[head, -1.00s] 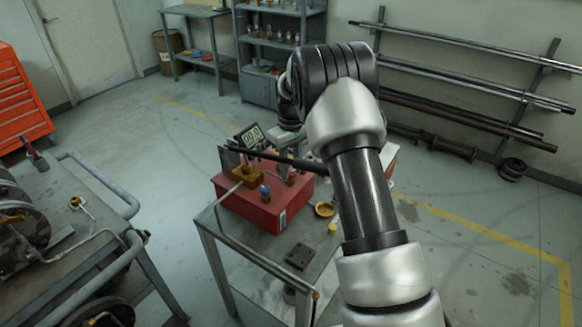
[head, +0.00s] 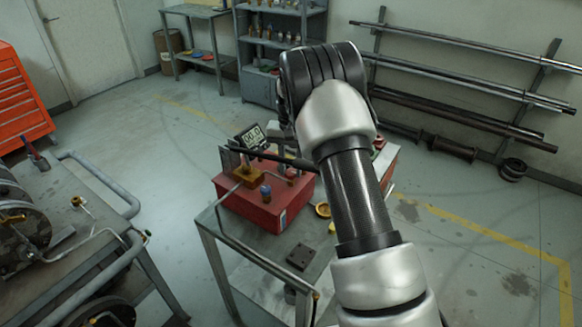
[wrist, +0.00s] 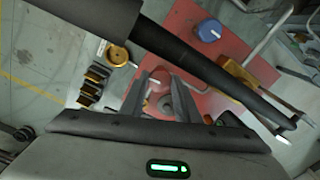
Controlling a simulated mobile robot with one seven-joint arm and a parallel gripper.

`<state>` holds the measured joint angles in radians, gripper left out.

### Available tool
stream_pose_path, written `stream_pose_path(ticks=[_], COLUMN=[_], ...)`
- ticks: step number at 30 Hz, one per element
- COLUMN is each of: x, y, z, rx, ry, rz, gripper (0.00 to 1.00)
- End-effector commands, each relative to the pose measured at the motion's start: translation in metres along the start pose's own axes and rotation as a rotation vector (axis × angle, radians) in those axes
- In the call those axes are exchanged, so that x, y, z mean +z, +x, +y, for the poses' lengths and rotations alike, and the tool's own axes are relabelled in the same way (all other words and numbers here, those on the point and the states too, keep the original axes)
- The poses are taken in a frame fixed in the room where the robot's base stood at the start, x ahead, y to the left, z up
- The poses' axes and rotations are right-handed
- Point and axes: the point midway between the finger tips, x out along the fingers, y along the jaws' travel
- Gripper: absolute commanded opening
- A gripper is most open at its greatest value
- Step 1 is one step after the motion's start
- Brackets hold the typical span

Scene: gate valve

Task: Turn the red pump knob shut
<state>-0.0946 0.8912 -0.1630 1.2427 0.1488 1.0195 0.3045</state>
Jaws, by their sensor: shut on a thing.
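The red pump (head: 262,212) stands on a metal table, with a long black handle (head: 270,155) across its top. In the wrist view my gripper (wrist: 166,98) points down at the pump's red top (wrist: 215,65). Its two fingers are closed around a small reddish knob (wrist: 165,104), partly hidden between them. In the head view my arm hides the gripper and that knob. A blue knob (head: 265,190) on the pump also shows in the wrist view (wrist: 209,31), apart from the fingers. A small display (head: 251,136) behind the pump seems to read 00.0.
The black handle (wrist: 200,65) passes close to my fingers in the wrist view. A brass fitting (wrist: 240,75) and a gold cup (wrist: 113,54) are nearby. A cart (head: 85,230) stands at left, and pipe racks (head: 470,90) line the back wall. Floor at right is clear.

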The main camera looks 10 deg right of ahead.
Motion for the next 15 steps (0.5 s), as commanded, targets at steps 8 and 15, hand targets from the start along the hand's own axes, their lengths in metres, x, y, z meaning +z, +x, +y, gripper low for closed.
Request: stream_pose_path(ticks=[8, 15], x=[-0.0005, -0.0006], y=[-0.0011, -0.0011], z=[-0.0005, -0.0007], rx=[0.0, -0.001], ry=[0.113, 0.147], rz=[0.002, 0.002], gripper=[0.06, 0.06])
